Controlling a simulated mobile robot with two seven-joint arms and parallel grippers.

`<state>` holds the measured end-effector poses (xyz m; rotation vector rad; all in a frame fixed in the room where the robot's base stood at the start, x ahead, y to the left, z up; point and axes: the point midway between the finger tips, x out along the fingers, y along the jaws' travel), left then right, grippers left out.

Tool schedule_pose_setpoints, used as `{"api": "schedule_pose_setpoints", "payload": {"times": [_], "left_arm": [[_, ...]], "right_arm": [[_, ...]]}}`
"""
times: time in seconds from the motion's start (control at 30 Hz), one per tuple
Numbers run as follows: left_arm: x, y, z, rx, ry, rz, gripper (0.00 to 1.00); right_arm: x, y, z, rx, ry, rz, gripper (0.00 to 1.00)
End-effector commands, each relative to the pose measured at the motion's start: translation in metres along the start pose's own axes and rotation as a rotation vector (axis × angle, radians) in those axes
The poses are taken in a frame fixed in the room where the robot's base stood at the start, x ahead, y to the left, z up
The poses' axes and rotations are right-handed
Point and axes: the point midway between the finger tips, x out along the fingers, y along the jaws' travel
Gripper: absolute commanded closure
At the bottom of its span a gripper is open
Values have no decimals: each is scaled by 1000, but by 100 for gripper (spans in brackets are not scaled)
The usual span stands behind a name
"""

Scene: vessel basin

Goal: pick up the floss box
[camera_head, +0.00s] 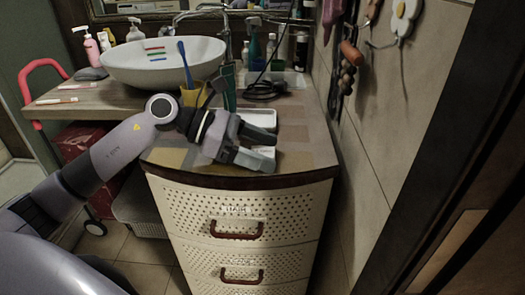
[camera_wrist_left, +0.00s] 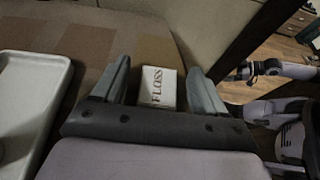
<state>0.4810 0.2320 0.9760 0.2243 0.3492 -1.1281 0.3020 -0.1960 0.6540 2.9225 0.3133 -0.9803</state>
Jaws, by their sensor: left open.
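The floss box (camera_wrist_left: 158,88) is a small white box with FLOSS printed in dark letters. In the left wrist view it stands between the two fingers of my left gripper (camera_wrist_left: 159,67), with a visible gap to each finger. In the head view my left gripper (camera_head: 273,150) is low over the front of the cabinet top, its fingers apart. The box is mostly hidden there; a bit of white shows between the fingers. At the right of the left wrist view, what looks like my right arm shows small and dark, and its jaws are unclear.
A white tray (camera_head: 260,117) lies just behind the gripper and shows at the left in the wrist view (camera_wrist_left: 28,100). A yellow cup (camera_head: 190,96) with a blue toothbrush, a white basin (camera_head: 163,66) and a black cable (camera_head: 265,89) are farther back. The tiled wall bounds the right.

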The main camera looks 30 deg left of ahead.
Motion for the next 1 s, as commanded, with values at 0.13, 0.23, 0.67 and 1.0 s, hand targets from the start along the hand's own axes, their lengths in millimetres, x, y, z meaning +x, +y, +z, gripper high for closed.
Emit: {"api": "schedule_pose_setpoints", "payload": {"times": [0.13, 0.23, 0.67, 1.0], "left_arm": [[4, 0, 0, 1, 0, 1, 28], [4, 0, 0, 0, 0, 1, 28], [4, 0, 0, 0, 0, 1, 83], [-1, 0, 10, 2, -1, 2, 83]], "right_arm": [[0, 2, -1, -2, 2, 5, 14], [0, 3, -1, -3, 3, 6, 14], [0, 4, -3, -10, 5, 6, 14], [0, 3, -3, -10, 6, 4, 14]]}}
